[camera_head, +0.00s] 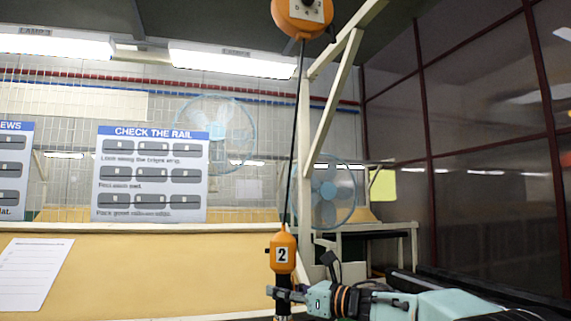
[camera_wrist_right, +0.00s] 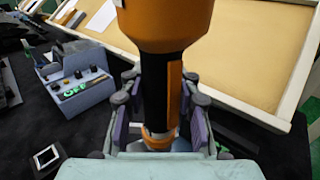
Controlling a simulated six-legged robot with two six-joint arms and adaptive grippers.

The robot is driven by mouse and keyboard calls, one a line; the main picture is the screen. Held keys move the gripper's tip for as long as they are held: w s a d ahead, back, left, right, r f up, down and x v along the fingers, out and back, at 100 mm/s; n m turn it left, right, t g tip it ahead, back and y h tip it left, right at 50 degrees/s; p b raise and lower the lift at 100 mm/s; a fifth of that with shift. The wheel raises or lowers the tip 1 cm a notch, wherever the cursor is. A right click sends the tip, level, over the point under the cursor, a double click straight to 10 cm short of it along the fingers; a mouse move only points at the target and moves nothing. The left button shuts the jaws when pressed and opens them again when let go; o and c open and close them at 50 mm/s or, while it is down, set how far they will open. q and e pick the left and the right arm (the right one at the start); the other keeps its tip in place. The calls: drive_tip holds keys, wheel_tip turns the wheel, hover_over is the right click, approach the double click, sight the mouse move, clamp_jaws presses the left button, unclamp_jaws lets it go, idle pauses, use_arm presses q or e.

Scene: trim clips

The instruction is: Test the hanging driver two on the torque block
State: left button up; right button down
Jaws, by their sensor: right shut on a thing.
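The hanging driver two (camera_head: 283,252) is an orange tool with a black "2" on a white label. It hangs upright on a dark cable from an orange balancer (camera_head: 302,16) at the top of the head view. My right gripper (camera_head: 284,293) comes in from the right and is shut around the driver's dark lower part. In the right wrist view the driver's orange body (camera_wrist_right: 166,25) rises between the fingers (camera_wrist_right: 160,110). Its tip is hidden. I cannot pick out the torque block for certain. My left gripper is not in view.
In the right wrist view a grey block (camera_wrist_right: 78,88) with knobs and green rings stands on the dark surface at left. A small device with a screen (camera_wrist_right: 47,157) lies nearer. A tan panel with a pale edge (camera_wrist_right: 255,55) lies behind the driver. A cream post (camera_head: 304,150) stands beside the cable.

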drive_tip(key=shift+f, duration=0.35)
